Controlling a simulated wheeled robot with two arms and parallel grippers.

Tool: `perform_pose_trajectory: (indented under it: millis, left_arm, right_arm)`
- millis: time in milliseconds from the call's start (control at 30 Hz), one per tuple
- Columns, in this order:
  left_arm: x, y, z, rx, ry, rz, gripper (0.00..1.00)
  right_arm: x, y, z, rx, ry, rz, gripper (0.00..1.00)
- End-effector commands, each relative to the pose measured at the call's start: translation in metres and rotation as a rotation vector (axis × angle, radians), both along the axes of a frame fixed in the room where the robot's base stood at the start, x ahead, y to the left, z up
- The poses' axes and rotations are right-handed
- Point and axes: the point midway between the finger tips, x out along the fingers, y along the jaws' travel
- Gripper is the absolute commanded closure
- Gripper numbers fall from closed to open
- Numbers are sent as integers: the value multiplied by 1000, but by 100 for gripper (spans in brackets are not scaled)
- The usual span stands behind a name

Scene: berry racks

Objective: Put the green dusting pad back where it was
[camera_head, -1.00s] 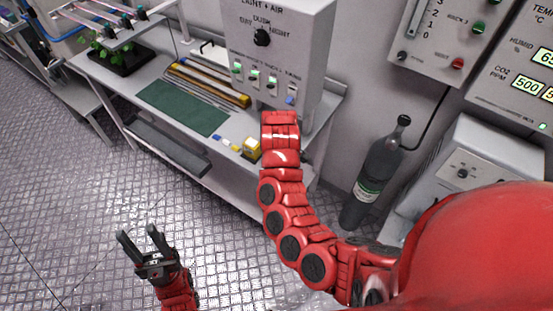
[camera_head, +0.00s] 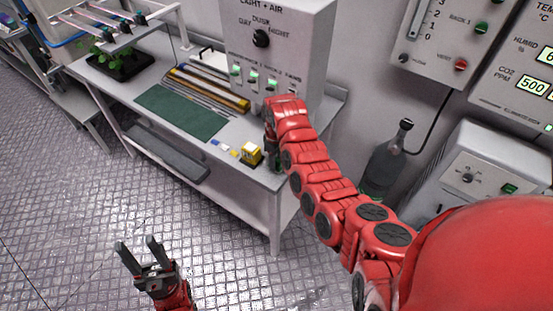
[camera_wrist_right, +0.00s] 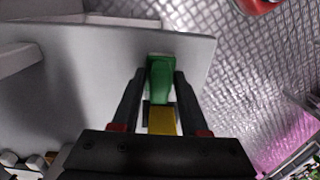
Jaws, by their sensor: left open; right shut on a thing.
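The green dusting pad (camera_wrist_right: 160,78) is between the fingers of my right gripper (camera_wrist_right: 160,88) in the right wrist view. The gripper is shut on it, over the front right corner of the table. A yellow part (camera_wrist_right: 162,121) shows just behind the pad between the fingers; I cannot tell whether it belongs to the pad. In the head view the right gripper is mostly hidden by its red arm, at the table's right end. My left gripper (camera_head: 140,250) is open and empty, above the floor at lower left.
The table (camera_head: 262,181) holds a dark green mat (camera_head: 182,112), a yellow block (camera_head: 251,154) close to my right gripper, small blue and yellow pieces, and yellow-edged rods (camera_head: 205,88). A control box (camera_head: 280,45) stands behind. A dark bottle (camera_head: 384,165) stands at right.

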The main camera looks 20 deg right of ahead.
Motion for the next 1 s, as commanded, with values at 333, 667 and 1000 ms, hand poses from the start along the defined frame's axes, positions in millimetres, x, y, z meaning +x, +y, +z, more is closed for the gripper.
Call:
perform_pose_trajectory:
  millis: [333,667,1000]
  left_arm:
    - [0,0,1,0,0,0,50]
    - [0,0,0,0,0,0,50]
    - [0,0,0,0,0,0,50]
  right_arm:
    - [0,0,-7,0,-1,0,100]
    - [0,0,-8,1,-1,0,26]
    - [1,0,-2,1,-4,0,26]
